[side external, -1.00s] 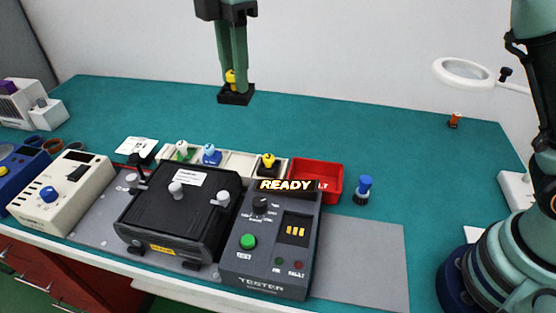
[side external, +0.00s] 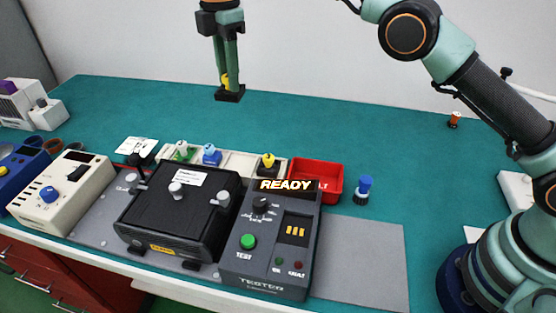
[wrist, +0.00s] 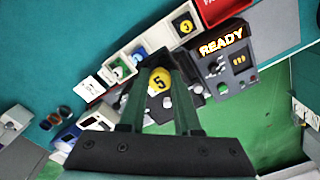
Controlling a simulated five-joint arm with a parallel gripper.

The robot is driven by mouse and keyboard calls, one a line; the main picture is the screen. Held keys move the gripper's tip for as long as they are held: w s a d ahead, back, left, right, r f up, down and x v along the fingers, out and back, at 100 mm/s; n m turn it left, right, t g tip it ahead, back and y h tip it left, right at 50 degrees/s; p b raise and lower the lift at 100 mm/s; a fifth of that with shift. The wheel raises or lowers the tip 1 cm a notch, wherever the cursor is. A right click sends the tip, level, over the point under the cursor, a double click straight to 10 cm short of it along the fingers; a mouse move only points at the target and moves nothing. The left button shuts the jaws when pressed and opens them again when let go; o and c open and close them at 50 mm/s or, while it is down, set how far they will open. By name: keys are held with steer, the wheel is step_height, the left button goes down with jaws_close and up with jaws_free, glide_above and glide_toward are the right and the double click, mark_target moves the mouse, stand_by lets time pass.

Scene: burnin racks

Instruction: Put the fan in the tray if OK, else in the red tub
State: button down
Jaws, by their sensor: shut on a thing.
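My gripper (side external: 228,78) is shut on the fan (side external: 229,95), a black square piece with a yellow knob, held up above the back of the bench. In the wrist view the fan's yellow top (wrist: 160,80) reads "5" between the fingers. The white tray (side external: 236,162) is a row of compartments behind the test gear; pieces with green, blue and yellow knobs stand in it. The red tub (side external: 333,184) sits at the tray's right end and looks empty in the side view. The tester (side external: 264,272) shows "READY"; its lamps look dark.
A black box with grey knobs (side external: 177,222) stands left of the tester. A cream instrument (side external: 62,193) is further left. A blue-capped item (side external: 363,190) stands right of the tub, and an orange spool (side external: 454,120) further back.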

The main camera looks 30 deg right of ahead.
step_height(320, 180, down, 18)
steer(key=shift+f, duration=0.25)
stand_by(0.4)
steer(key=shift+f, duration=0.2)
steer(key=c, duration=0.6)
jaws_free()
steer(key=shift+r, duration=0.1)
